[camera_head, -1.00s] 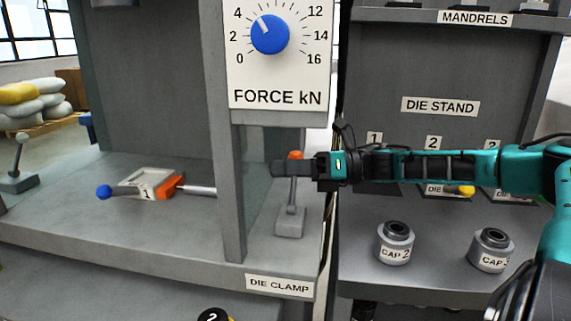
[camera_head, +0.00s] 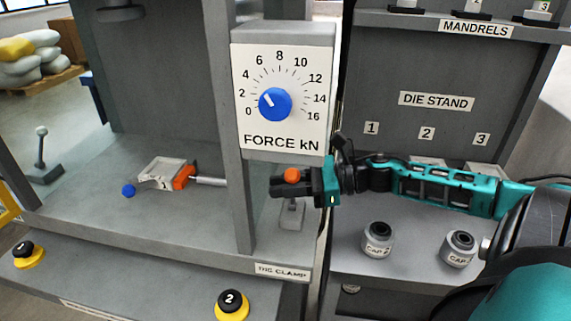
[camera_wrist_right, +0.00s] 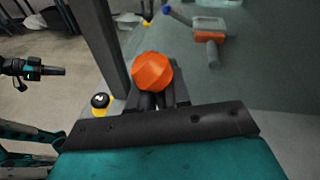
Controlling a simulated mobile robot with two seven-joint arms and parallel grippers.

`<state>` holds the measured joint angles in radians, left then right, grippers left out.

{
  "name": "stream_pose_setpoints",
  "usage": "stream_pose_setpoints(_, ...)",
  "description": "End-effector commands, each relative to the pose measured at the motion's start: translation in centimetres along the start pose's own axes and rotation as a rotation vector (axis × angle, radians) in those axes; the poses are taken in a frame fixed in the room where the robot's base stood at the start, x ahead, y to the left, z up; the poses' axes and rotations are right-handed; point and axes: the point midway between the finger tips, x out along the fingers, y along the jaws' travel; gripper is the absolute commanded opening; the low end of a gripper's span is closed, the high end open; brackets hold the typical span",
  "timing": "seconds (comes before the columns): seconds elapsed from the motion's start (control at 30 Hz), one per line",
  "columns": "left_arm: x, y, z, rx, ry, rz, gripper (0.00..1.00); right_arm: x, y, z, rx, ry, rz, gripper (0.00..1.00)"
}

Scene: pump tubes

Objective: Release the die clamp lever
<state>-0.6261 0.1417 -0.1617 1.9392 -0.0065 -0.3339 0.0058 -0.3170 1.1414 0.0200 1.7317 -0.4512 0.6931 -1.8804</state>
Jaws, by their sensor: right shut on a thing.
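The die clamp lever has an orange knob (camera_head: 292,175) on a thin grey stem that rises from a small grey base (camera_head: 290,216) on the press bed. My right gripper (camera_head: 290,187) reaches in from the right and is shut on the lever just below the knob. In the right wrist view the orange knob (camera_wrist_right: 152,72) stands just beyond the dark fingers, which hide the stem. A die marked 1 (camera_head: 160,174) lies on the bed against the clamp's orange block (camera_head: 184,177). My left gripper (camera_wrist_right: 55,70) shows only in the right wrist view, at far left.
A grey post (camera_head: 240,190) stands just left of the lever, below the force dial panel (camera_head: 280,100). Two caps (camera_head: 378,240) stand on the shelf of the die stand (camera_head: 425,75) to the right. Yellow-based buttons (camera_head: 232,305) sit along the front.

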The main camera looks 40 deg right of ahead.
Motion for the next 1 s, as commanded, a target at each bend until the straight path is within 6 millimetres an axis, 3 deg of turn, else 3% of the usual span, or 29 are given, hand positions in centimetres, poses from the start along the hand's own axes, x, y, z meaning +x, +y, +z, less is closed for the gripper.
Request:
stream_pose_setpoints(0.03,-0.4,0.0,-0.6,0.000,0.000,0.000,0.00,0.1,0.1,1.4,-0.053,-0.012,-0.007,0.00)
stream_pose_setpoints(0.5,-0.1,0.0,-0.2,0.000,0.001,0.000,0.00,0.8,2.7,0.3,-0.431,0.061,-0.057,0.00)
stream_pose_setpoints(1.0,0.3,0.0,0.3,0.001,0.001,0.001,0.00,1.1,3.6,-0.2,-0.583,0.093,-0.078,0.00)
